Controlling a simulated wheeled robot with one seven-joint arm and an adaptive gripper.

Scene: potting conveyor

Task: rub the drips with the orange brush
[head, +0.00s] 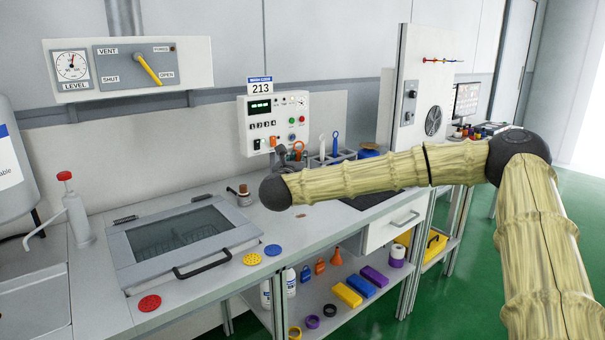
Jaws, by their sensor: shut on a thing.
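My gripper (281,156) shows small and partly hidden behind the dark wrist end of my arm, above the back of the grey bench. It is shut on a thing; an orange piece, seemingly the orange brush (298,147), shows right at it. The bristles and the exact grip are hidden. A small brown patch (301,216), perhaps the drips, lies on the bench top just in front of my wrist. It is too small to make out clearly.
A lidded basin (178,240) with a black handle fills the left bench. Yellow (251,259), blue (273,250) and red (149,303) discs lie near the front edge. A tool holder (332,158) and control box (272,122) stand behind.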

